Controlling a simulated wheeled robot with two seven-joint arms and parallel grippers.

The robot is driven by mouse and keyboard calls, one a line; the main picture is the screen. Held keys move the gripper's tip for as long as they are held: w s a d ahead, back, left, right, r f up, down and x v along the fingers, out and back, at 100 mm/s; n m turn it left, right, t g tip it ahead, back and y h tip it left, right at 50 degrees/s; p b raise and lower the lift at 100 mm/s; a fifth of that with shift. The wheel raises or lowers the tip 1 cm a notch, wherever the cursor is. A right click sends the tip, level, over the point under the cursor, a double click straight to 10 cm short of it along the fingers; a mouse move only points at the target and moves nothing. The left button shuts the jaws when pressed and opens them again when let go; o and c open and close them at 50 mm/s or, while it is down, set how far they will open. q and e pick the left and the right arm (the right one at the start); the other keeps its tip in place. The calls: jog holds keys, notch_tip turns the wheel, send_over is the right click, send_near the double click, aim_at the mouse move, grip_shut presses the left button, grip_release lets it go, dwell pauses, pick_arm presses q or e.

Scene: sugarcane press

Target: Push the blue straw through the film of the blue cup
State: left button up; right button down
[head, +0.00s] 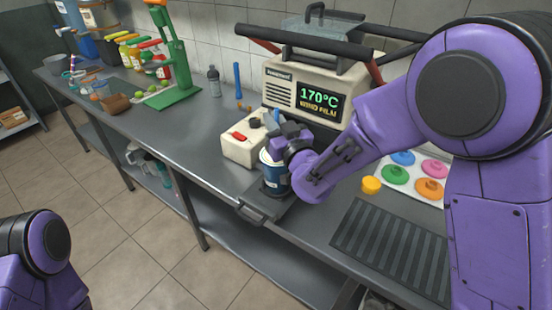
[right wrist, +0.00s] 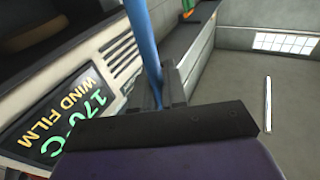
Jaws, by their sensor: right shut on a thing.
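The blue cup (head: 273,176) stands upright on a dark plate at the counter's front edge. My right gripper (head: 283,145) is above it and hides most of its top, so I cannot see the film or whether the straw touches it. In the right wrist view the blue straw (right wrist: 147,50) runs down between the dark fingers (right wrist: 165,90), which are shut on it. The straw's lower end is hidden. My left arm shows at the lower left, but its gripper is out of view.
The sealing machine (head: 290,88), showing 170°C, stands behind the cup. A cream box with a red switch (head: 243,140) is just left of it. A green press (head: 178,60) stands farther left. A ribbed drain mat (head: 385,250) and colored lids (head: 395,174) lie to the right.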

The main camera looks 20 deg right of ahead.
jog(key=shift+f+b, duration=0.8)
jog(key=shift+f, duration=0.3)
jog(key=c, duration=1.1)
grip_release()
notch_tip(320, 180, up, 7)
jog(key=p, duration=0.6)
